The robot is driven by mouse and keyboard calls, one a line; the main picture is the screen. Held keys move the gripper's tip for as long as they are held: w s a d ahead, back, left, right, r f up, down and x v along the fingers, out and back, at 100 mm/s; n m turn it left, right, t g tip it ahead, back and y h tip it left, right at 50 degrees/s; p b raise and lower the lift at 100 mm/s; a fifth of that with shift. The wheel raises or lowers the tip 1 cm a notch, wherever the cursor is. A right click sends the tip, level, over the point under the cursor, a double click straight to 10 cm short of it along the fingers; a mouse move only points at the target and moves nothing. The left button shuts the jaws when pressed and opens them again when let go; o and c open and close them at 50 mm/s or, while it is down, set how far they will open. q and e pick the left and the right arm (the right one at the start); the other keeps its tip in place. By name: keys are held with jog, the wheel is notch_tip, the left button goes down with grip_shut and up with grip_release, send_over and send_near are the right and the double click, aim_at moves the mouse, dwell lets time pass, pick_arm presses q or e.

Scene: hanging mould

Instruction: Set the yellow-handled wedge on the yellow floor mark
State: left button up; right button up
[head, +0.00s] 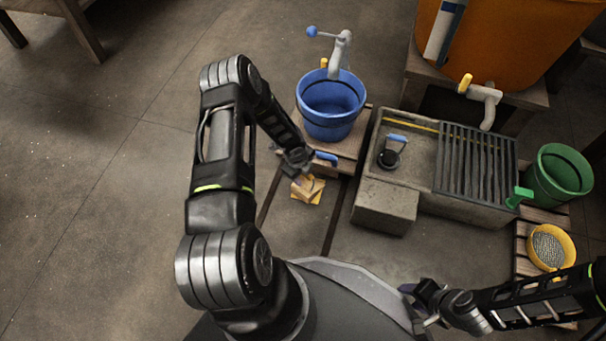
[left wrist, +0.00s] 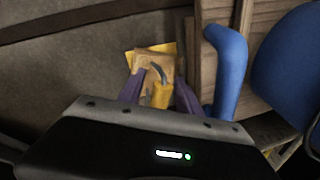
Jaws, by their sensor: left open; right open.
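The wooden wedge (head: 306,188) with its yellow handle is on the yellow floor mark (head: 316,198), below the blue bucket's platform. In the left wrist view the wedge (left wrist: 147,64) covers most of the mark (left wrist: 165,47), whose yellow edge shows along its far side. The yellow handle (left wrist: 160,95) points toward my left gripper (left wrist: 160,92). Its two fingers stand apart, one on each side of the handle, open. In the head view the left gripper (head: 301,172) is just above the wedge. My right gripper (head: 418,305) is open and empty at the lower right.
A blue bucket (head: 330,125) stands on a wooden platform (head: 350,147) with a blue handle (head: 326,158) at its front edge. A stone sink (head: 412,178) stands to the right. A green bucket (head: 545,190) and yellow sieve (head: 551,246) lie further right.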

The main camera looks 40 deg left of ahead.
pick_arm(q)
notch_tip(320, 180, up, 12)
jog(key=s+p, duration=0.2)
jog(key=p, duration=0.2)
jog(key=shift+s+p, duration=0.15)
jog(key=shift+p, duration=0.25)
jog(key=shift+f, duration=0.1)
jog(key=s+d+r+n+h, duration=0.1)
jog(key=s+d+n+h, duration=0.3)
jog(key=d, duration=0.6)
jog(key=s+d+r+n, duration=0.15)
jog(key=d+n, duration=0.35)
jog(key=d, duration=0.6)
jog(key=s+d+r+n, duration=0.1)
jog(key=s+d+n, duration=0.7)
jog(key=s+n, duration=0.2)
jog(key=shift+s+r+n+g, duration=0.25)
jog(key=shift+r+n+g, duration=0.15)
jog(key=shift+n, duration=0.5)
